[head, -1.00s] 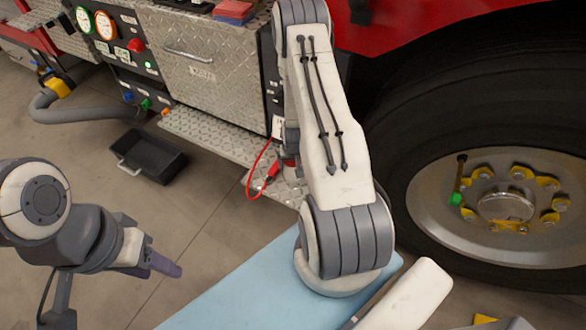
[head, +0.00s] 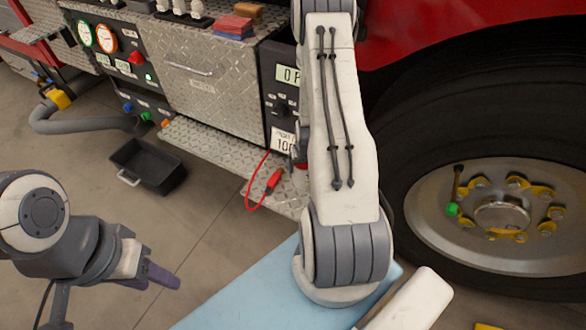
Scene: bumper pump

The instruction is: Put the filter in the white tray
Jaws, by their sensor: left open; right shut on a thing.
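I see no filter and no white tray in the head view. My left gripper (head: 160,277) is at the lower left, open and empty, above the floor. My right arm rises through the middle of the view, and its gripper is not in sight. The arm hides part of the truck's panel and step behind it.
A black tray (head: 148,166) with a light handle lies on the floor by the truck's metal step (head: 215,150). A red cable (head: 249,194) hangs over the step. A blue mat (head: 240,293) lies at bottom centre. A large wheel (head: 500,212) stands at right.

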